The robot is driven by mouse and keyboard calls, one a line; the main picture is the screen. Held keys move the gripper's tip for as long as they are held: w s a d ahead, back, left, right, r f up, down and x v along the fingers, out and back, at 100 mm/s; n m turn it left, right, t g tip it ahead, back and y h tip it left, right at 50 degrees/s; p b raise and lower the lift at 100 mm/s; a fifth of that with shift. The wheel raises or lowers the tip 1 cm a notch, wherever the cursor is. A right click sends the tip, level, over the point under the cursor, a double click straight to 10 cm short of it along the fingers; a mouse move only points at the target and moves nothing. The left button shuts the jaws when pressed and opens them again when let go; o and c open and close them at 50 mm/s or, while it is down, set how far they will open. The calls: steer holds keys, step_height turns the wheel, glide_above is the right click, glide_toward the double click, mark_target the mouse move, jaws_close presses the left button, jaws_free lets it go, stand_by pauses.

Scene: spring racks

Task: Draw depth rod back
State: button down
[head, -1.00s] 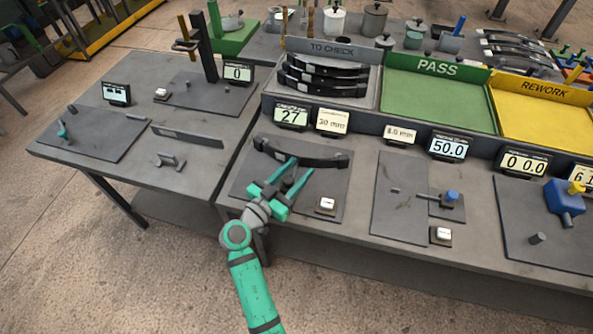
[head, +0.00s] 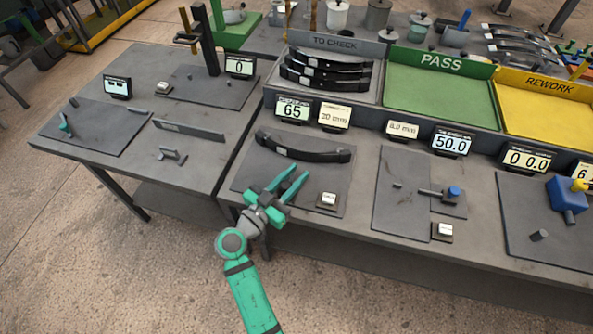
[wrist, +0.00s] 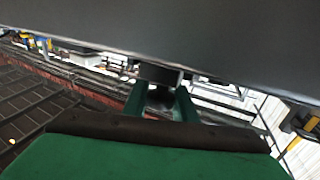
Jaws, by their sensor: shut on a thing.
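My gripper (head: 294,173) is at the front of the dark gauge plate (head: 245,178), its fingers pointing toward the curved dark spring leaf (head: 325,156). It is shut on the depth rod, which is mostly hidden in the head view. In the wrist view, a dark block (wrist: 160,74) sits at the fingertips, under a large grey surface. A clear gap separates the fingertips from the spring leaf. The display (head: 292,109) behind the plate reads 65. A small white-topped button (head: 328,199) sits to the right of my gripper.
Behind stand the TO CHECK rack (head: 335,45) with stacked leaves, the green PASS tray (head: 440,88) and the yellow REWORK tray (head: 540,112). Another plate (head: 402,205) with a blue-knobbed fixture lies to the right. A separate table (head: 110,75) is at left. Floor is open in front.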

steer(key=shift+s+a+f, duration=0.1)
steer(key=shift+s, duration=0.05)
steer(key=c, duration=1.5)
jaws_free()
steer(key=shift+s, duration=0.15)
steer(key=v, duration=1)
steer(key=shift+s+a, duration=0.25)
steer(key=shift+a, duration=0.05)
